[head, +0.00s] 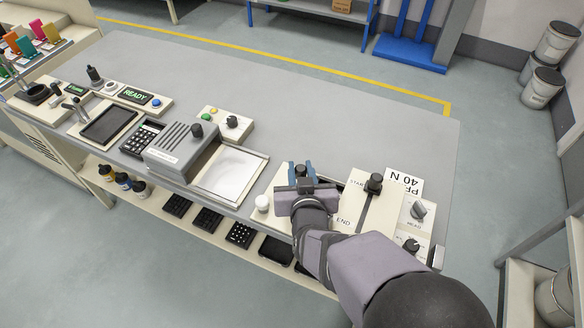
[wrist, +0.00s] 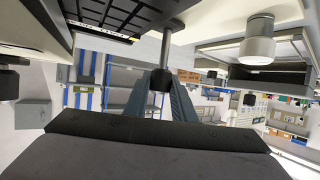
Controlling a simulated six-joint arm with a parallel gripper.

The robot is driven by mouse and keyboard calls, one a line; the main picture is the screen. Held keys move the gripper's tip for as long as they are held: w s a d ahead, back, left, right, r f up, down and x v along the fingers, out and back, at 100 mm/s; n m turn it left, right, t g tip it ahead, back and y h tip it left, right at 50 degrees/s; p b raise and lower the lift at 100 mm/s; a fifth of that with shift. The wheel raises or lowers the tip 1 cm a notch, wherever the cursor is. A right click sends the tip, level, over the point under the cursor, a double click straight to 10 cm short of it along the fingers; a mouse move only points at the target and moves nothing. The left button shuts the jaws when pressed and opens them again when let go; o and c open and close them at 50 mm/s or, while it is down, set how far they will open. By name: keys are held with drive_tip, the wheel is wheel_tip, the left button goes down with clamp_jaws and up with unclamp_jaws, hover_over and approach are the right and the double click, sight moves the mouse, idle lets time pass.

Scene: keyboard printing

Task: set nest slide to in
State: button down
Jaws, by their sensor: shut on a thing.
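My gripper (head: 301,168) is at the front edge of the bench, over a cream panel (head: 270,185) left of the START/END panel. Its two blue-grey fingers are shut on a black knob (wrist: 161,78) on a metal rod, seen between them in the wrist view. I take this knob to be the nest slide's handle; no label on it is readable. My arm and gripper hide most of the slide and its track in the head view, so I cannot tell how far in it sits.
Right of my gripper, the START/END panel (head: 352,210) has a dark slot and black knob (head: 374,183). A white round knob (head: 262,202) stands to the left. Further left are a pale tray (head: 230,172) and a grey vented box (head: 180,150). The bench's back (head: 330,110) is clear.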

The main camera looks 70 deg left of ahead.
drive_tip(key=w+d+b, duration=0.1)
drive_tip(key=w+d, duration=0.3)
drive_tip(key=shift+s+a, duration=0.1)
drive_tip(key=c, duration=1.5)
unclamp_jaws()
drive_tip(key=shift+r, duration=0.1)
drive_tip(key=shift+b+v, duration=0.7)
drive_tip(key=shift+v, duration=2.95)
